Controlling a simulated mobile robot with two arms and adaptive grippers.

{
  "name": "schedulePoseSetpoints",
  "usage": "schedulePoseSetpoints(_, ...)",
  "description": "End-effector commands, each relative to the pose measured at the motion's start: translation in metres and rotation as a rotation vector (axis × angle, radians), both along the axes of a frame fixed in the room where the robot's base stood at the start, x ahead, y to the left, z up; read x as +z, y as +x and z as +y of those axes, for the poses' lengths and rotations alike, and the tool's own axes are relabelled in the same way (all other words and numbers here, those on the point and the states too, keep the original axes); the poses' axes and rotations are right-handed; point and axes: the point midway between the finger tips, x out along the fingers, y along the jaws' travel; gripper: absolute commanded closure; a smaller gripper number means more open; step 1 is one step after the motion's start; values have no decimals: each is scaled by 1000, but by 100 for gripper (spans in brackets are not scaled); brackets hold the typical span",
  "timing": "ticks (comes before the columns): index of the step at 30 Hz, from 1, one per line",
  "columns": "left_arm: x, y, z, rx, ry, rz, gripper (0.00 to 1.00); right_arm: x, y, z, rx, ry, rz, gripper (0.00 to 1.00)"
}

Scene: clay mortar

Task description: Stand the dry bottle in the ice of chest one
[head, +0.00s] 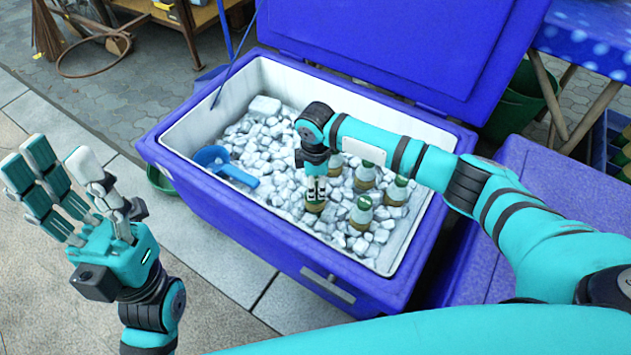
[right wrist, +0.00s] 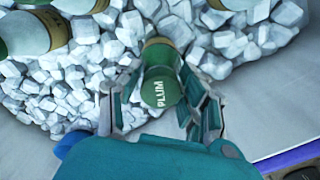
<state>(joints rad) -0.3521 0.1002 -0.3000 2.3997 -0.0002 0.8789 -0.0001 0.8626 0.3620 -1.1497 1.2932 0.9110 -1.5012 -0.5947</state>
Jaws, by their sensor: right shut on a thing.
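An open blue ice chest (head: 405,290) with a white lining holds a bed of ice (head: 270,140). No number is readable on it. My right gripper (head: 315,185) reaches down into the ice and is shut around a green bottle (head: 314,206). In the right wrist view, my right gripper's fingers (right wrist: 160,98) close on both sides of this bottle (right wrist: 158,60), whose green cap reads PLUM. The bottle looks about upright, and its lower part is hidden. My left gripper (head: 62,165) is empty, fingers spread, outside the chest at the left.
Several other bottles (head: 361,214) stand in the ice right of the held one. A blue scoop (head: 225,165) lies on the ice at the left. The raised lid (head: 400,40) is behind. A second blue chest (head: 560,185) stands at the right, with a green bin (head: 520,100) behind.

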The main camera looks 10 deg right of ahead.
Motion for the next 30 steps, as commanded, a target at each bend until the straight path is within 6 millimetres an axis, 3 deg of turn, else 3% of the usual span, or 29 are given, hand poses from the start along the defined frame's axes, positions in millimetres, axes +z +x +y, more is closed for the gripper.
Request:
schedulePoseSetpoints(21,-2,-3,1,1,-4,-13,60,-10,0,0,1,1,0,93)
schedulePoseSetpoints(22,-2,-3,1,1,-4,-14,60,-9,0,0,1,1,-1,58)
schedulePoseSetpoints(27,-2,-3,1,1,-4,-14,60,-9,0,0,1,1,0,36)
schedulePoseSetpoints(30,-2,-3,1,1,-4,-14,60,-10,0,0,1,1,0,34)
